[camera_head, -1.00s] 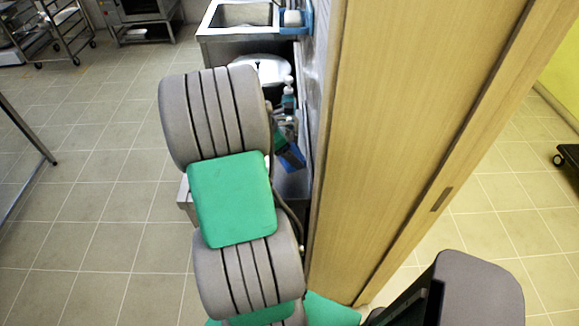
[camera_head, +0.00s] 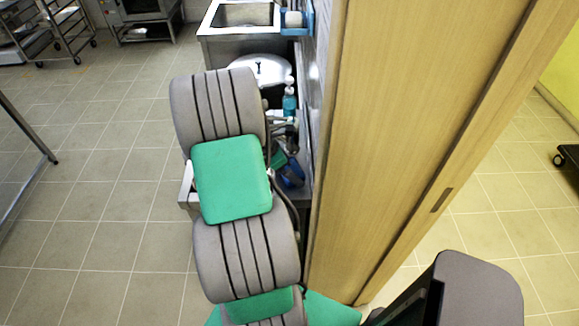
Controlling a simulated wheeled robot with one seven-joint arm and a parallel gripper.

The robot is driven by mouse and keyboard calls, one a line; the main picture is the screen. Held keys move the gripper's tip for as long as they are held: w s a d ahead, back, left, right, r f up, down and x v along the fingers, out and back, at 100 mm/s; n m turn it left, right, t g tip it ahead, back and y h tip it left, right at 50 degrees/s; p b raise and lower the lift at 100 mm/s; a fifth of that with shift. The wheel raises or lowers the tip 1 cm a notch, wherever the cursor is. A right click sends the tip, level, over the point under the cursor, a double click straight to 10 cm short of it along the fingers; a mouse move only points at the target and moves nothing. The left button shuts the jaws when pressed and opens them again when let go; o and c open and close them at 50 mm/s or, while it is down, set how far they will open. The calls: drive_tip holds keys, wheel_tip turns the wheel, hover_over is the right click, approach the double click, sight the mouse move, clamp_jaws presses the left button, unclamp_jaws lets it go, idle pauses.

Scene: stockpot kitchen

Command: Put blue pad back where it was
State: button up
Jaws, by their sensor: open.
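A small blue thing (camera_head: 292,174), which may be the blue pad, shows in the narrow gap between my arm and the wall, above the metal counter. A small green piece (camera_head: 278,158) is right beside it on the left. Both are partly covered, and I cannot tell whether they lie on the counter or are held. My grey and green arm reaches forward and hides most of the counter. I cannot make out my gripper, which seems hidden behind the arm's far links. Some small grey parts above the blue thing are too unclear to name.
A bottle with blue-green liquid (camera_head: 289,100) stands by the wall in front of a round white basin (camera_head: 262,70). A metal sink (camera_head: 245,16) is beyond. A wooden door panel (camera_head: 410,130) stands close on the right. The tiled floor (camera_head: 90,200) on the left is clear.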

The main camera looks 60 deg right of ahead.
drive_tip(key=shift+r, duration=0.1)
drive_tip(key=v, duration=1.2)
drive_tip(key=w+a+r+m+t, duration=0.25)
drive_tip(key=w+a, duration=0.35)
drive_tip(key=a, duration=0.3)
drive_tip(key=w+a+r+m+t, duration=0.25)
drive_tip(key=w+a, duration=0.25)
drive_tip(key=a, duration=0.4)
drive_tip(key=a+r+m+t+y, duration=0.1)
drive_tip(key=a+m+y, duration=0.1)
drive_tip(key=a, duration=0.8)
drive_tip(key=s+a+m+t+y, duration=0.1)
drive_tip(key=a+m+y, duration=0.1)
drive_tip(key=a, duration=0.9)
drive_tip(key=shift+s+r+m+t, duration=0.25)
drive_tip(key=shift+r+m+t, duration=0.05)
drive_tip(key=shift+r+t, duration=0.1)
